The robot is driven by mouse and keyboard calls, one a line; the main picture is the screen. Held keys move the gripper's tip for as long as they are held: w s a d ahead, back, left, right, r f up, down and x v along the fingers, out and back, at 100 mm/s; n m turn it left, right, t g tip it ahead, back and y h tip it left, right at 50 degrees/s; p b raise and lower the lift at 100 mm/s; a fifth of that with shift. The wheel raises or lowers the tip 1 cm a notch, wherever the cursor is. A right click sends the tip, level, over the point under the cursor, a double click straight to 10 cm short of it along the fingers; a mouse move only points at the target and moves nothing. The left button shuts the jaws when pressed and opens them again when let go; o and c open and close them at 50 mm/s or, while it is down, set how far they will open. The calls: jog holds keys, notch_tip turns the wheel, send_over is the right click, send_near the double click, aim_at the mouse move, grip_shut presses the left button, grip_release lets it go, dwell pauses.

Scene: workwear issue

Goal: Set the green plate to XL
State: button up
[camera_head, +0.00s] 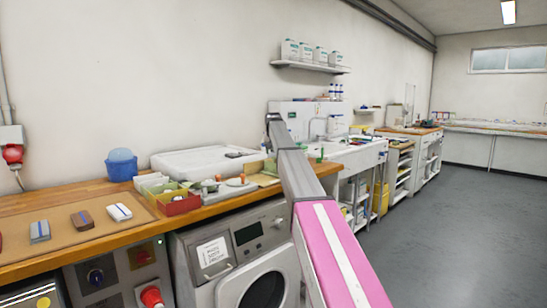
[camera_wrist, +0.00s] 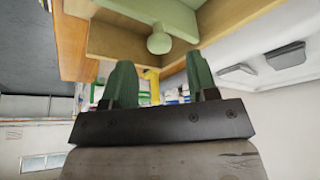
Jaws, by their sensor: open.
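The green plate (camera_wrist: 150,12) shows at the top of the wrist view, set in a wooden frame (camera_wrist: 115,42). A round pale-green knob (camera_wrist: 159,43) stands out from the plate. My gripper (camera_wrist: 159,64) has two green fingers, apart, with nothing held between them. The knob appears between and beyond the fingertips, apart from them. No size marks are readable, so I cannot tell the plate's setting. In the head view my arm hides part of the worktop; a small green patch (camera_head: 270,166) shows beside it, and I cannot tell whether it is the plate.
The wooden worktop (camera_head: 105,232) holds a red bin (camera_head: 180,204), a blue tub (camera_head: 121,166) and a large white tray (camera_head: 200,160). A washing machine (camera_head: 215,262) stands below. A sink (camera_head: 352,156) lies beyond my arm. The grey floor (camera_head: 450,230) at the right is clear.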

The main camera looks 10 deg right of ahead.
jog(key=shift+x, duration=1.8)
grip_shut()
jog(key=s+a, duration=0.6)
jog(key=a, duration=0.2)
jog(key=shift+s+a, duration=0.15)
jog(key=shift+a, duration=0.15)
grip_release()
